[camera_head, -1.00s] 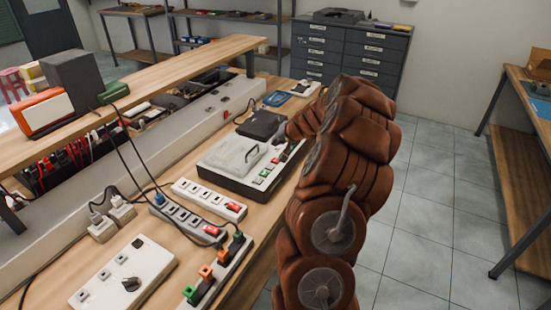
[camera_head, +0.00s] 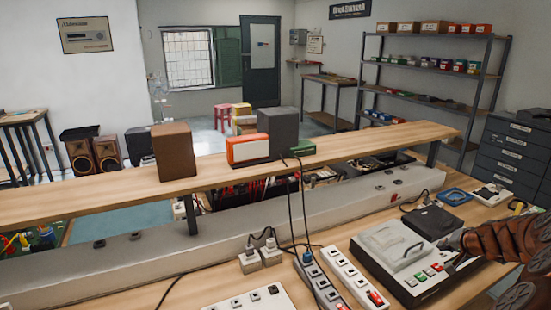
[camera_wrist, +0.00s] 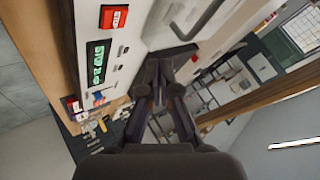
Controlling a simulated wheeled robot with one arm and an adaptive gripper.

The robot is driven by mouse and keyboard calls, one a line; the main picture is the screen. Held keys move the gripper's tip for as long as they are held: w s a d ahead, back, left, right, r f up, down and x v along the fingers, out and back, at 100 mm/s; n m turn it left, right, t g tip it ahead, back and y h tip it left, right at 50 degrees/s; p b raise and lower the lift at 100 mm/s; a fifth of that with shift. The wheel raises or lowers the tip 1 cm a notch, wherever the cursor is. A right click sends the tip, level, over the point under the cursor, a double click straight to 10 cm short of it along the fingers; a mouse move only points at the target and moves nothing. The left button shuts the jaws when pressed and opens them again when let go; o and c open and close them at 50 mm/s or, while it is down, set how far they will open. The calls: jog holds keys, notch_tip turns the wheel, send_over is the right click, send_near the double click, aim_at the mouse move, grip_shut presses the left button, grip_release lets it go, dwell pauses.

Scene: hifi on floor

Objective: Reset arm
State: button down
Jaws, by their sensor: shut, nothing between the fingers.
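My brown arm (camera_head: 505,245) reaches in from the right edge of the head view. My gripper (camera_wrist: 163,62) is in the middle of the wrist view, with its dark fingers closed together and nothing between them. In the head view its end is dark and small, beside the right side of a white and black device (camera_head: 372,262) with a lid and handle. The wrist view shows a panel of a device with a red button (camera_wrist: 113,17) and a green lit display (camera_wrist: 97,63), close to the fingers. I cannot tell whether the fingers touch it.
The wooden bench holds power strips (camera_head: 345,274), a white switch box (camera_head: 255,300) and a black flat box (camera_head: 432,221). A raised wooden shelf (camera_head: 330,152) carries a brown box (camera_head: 175,151) and an orange and white box (camera_head: 248,149). Black cables hang from it. Grey drawers (camera_head: 515,155) stand at right.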

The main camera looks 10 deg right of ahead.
jog(key=s+a+r+n+g+y, duration=0.1)
jog(key=a+r+n+y, duration=0.2)
jog(key=a, duration=1.2)
jog(key=s+a+r+n+g+y, duration=0.1)
jog(key=a+r+n+g+y, duration=0.3)
jog(key=a, duration=1.1)
jog(key=s+a+r+n+g+h, duration=0.1)
jog(key=s+a+g+h, duration=0.1)
jog(key=s+a, duration=0.65)
jog(key=s+a+n+g+h, duration=0.15)
jog(key=s+a, duration=0.45)
jog(key=s, duration=0.6)
jog(key=s+d+g+h, duration=0.1)
jog(key=s+g+h, duration=0.1)
jog(key=s, duration=1.4)
jog(key=shift+d+f+n, duration=0.15)
jog(key=shift+f+n, duration=0.3)
jog(key=shift+d+g+h, duration=0.1)
jog(key=shift+g+h, duration=0.15)
